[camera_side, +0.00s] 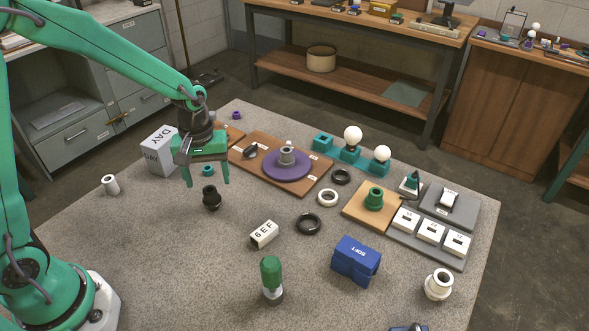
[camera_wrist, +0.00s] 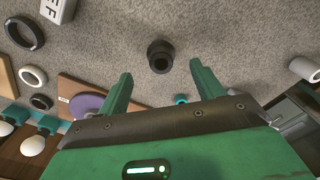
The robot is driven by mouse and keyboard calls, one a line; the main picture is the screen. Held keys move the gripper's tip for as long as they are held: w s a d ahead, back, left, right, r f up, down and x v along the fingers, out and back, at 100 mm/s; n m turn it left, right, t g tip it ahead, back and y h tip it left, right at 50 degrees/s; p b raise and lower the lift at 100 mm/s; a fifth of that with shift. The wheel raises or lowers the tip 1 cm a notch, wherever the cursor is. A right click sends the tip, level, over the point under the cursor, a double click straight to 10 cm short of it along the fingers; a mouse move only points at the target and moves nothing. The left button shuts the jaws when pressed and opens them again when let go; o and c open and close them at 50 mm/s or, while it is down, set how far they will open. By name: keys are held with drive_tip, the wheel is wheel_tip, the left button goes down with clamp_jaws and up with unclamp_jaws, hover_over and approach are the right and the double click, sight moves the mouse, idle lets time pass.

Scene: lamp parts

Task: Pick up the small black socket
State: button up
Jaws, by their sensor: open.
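The small black socket (camera_side: 211,197) stands on the grey speckled table in the side view, a short, dark, stepped cylinder. It also shows in the wrist view (camera_wrist: 160,56), beyond my fingertips and roughly between their lines. My gripper (camera_side: 207,182) has green jaws, open and empty, pointing down. In the side view the fingers appear just above and behind the socket; I see no contact. In the wrist view the fingers of my gripper (camera_wrist: 158,70) stand well apart with a clear gap to the socket.
A small teal ring (camera_side: 207,170) lies close behind the socket. A white box (camera_side: 160,150) stands to the left. A wooden board with a purple disc (camera_side: 287,166) is to the right. A white block (camera_side: 264,234) and black ring (camera_side: 308,223) lie front right. Table left of the socket is mostly clear.

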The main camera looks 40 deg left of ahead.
sight(211, 193)
drive_tip(key=shift+a+f, duration=0.1)
drive_tip(key=shift+f, duration=3.45)
drive_tip(key=c, duration=1.1)
drive_tip(key=shift+r, duration=0.15)
drive_tip(key=shift+r, duration=0.45)
wheel_tip(211, 193, up, 3)
drive_tip(key=shift+r, duration=0.1)
drive_tip(key=s+d+r, duration=0.2)
drive_tip(key=d, duration=0.1)
drive_tip(key=s+d+r, duration=0.2)
drive_tip(key=d, duration=0.1)
drive_tip(key=s+d+r, duration=0.2)
drive_tip(key=d, duration=0.1)
drive_tip(key=shift+s+d+r, duration=0.15)
drive_tip(key=shift+d+r, duration=0.15)
drive_tip(key=shift+d, duration=0.1)
